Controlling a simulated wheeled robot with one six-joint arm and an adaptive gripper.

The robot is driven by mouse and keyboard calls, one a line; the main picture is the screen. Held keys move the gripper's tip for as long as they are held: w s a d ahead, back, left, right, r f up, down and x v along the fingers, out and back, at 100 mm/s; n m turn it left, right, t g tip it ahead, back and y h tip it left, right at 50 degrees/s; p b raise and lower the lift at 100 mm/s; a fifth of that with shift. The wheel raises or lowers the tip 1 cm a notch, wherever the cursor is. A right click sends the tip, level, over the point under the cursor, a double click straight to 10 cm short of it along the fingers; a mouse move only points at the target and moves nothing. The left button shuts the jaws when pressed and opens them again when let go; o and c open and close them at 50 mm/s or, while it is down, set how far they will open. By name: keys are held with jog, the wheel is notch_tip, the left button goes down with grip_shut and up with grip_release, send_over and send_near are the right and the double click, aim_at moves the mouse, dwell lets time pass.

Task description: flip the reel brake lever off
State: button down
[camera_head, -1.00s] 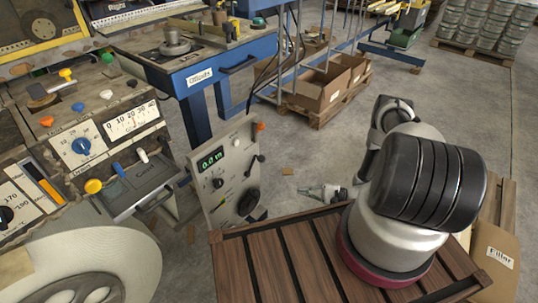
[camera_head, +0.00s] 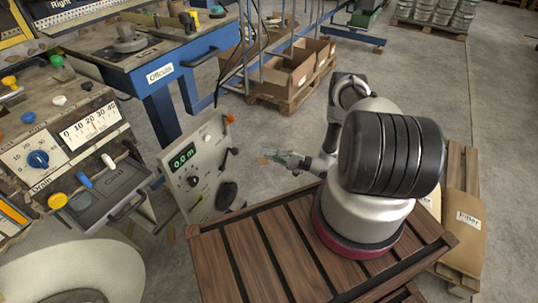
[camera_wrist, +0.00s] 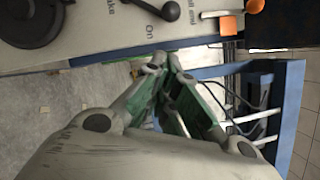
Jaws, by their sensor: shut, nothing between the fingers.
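The reel brake lever is a small black lever with a ball knob (camera_head: 235,151) on the front of a grey control panel (camera_head: 206,150). In the wrist view the black lever (camera_wrist: 160,10) is at the top, beside the printed word "On" and a partly cut-off label. My gripper (camera_head: 276,158) is to the right of the panel, pointing toward it, apart from the lever. In the wrist view its green-padded fingers (camera_wrist: 163,62) meet at the tips, shut and empty, below the lever in the picture.
The panel also carries a green digital display (camera_head: 183,158), a black dial (camera_head: 226,195) and an orange knob (camera_head: 230,118). A slatted wooden surface (camera_head: 240,262) is in front. A blue bench (camera_head: 165,85) and boxes on a pallet (camera_head: 290,77) stand behind. Bare floor lies right of the panel.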

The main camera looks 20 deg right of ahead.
jog(key=w+a+r, duration=0.2)
jog(key=w+a, duration=0.1)
jog(key=a, duration=0.6)
jog(key=shift+w+r, duration=0.15)
jog(key=shift+r, duration=0.15)
jog(key=shift+a, duration=0.1)
jog(key=shift+r, duration=0.1)
jog(key=shift+a+r+n+g, duration=0.15)
jog(key=shift+r+n+g, duration=0.15)
jog(key=shift+n, duration=0.6)
